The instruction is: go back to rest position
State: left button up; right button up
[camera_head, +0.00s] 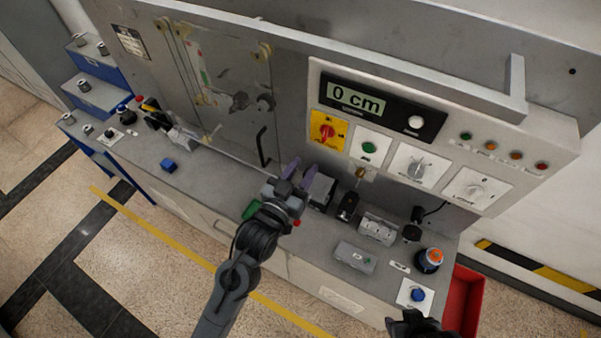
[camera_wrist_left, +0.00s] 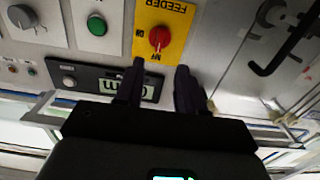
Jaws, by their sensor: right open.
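My left gripper (camera_head: 299,172) is above the grey bench in front of the machine panel, its two fingers apart with nothing seen between them. In the left wrist view its dark fingers (camera_wrist_left: 160,82) stand apart below the red feeder knob (camera_wrist_left: 159,38) on its yellow plate, which appears upside down. My right gripper (camera_head: 415,322) is a dark shape at the bottom edge, near the front right end of the bench. It is open, and its lower part is cut off by the frame.
The control panel carries a display reading 0 cm (camera_head: 356,103) and a yellow switch plate (camera_head: 327,131). A red bin (camera_head: 465,300) stands at right.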

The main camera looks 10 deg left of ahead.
pick_arm(q)
jog(key=shift+s+a, duration=0.1)
jog(key=shift+s, duration=0.15)
dwell(0.3)
jog(key=s+a+f+g+y+p, duration=0.2)
jog(key=s+a, duration=0.4)
jog(key=s, duration=0.3)
jog(key=s+a+f+n+g+y+p, duration=0.1)
jog(key=s+a+f+g, duration=0.3)
jog(key=s, duration=0.5)
jog(key=s+a+f+n+g+y+p, duration=0.1)
jog(key=s+a+f+g+y+p, duration=0.2)
jog(key=s+a+g, duration=0.4)
jog(key=s, duration=0.3)
jog(key=shift+a+y+p, duration=0.3)
jog(key=shift+p, duration=0.1)
jog(key=shift+f, duration=0.1)
